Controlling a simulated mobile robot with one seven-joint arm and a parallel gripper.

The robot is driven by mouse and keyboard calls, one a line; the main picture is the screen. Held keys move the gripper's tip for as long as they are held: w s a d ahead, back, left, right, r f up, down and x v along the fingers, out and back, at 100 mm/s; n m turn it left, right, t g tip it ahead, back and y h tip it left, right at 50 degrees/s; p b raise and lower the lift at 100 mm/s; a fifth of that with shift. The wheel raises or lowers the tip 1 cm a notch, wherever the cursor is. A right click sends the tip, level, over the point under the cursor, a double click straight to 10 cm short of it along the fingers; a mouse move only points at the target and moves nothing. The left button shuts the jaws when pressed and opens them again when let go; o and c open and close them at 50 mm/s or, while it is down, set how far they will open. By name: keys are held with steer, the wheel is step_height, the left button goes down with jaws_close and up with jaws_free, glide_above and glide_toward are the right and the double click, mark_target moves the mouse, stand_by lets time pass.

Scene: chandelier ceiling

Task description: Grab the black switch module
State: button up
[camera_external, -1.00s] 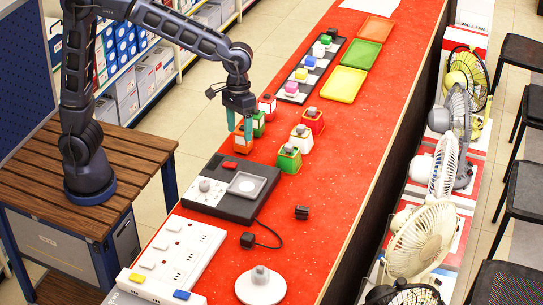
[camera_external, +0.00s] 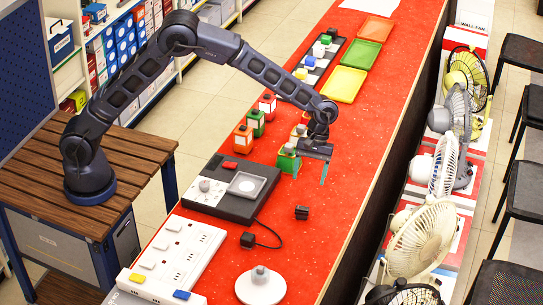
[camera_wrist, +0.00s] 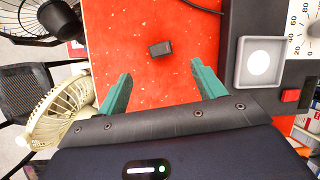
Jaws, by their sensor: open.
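The black switch module (camera_external: 302,212) is a small dark block lying alone on the red counter. It also shows in the wrist view (camera_wrist: 161,49), near the top middle, ahead of the fingers and between their lines. My gripper (camera_external: 309,170) is above the counter, farther along it than the module, with its fingers pointing down. In the wrist view my gripper (camera_wrist: 160,85) has its two green fingers wide apart, with nothing between them but red counter. It is apart from the module, and the module is fully in view.
A black device with a scale dial and grey plate (camera_external: 232,190) stands left of the module. A black plug with a cord (camera_external: 248,240) and a white round base (camera_external: 261,286) lie nearer. Coloured bottles (camera_external: 288,160) stand by my gripper. Fans (camera_external: 423,238) line the right side.

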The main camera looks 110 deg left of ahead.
mark_target(303, 207)
steer(key=shift+n, duration=0.3)
steer(key=x, duration=0.2)
steer(key=a+x, duration=0.1)
steer(key=x, duration=0.4)
steer(key=shift+w+a+f, duration=0.1)
steer(key=shift+w+f, duration=0.15)
steer(key=shift+f, duration=0.15)
steer(key=shift+s+x, duration=0.15)
steer(key=shift+x, duration=1.1)
steer(key=shift+s+x, duration=0.15)
steer(key=shift+x, duration=1.15)
steer(key=shift+r, duration=0.15)
steer(key=c, duration=1.1)
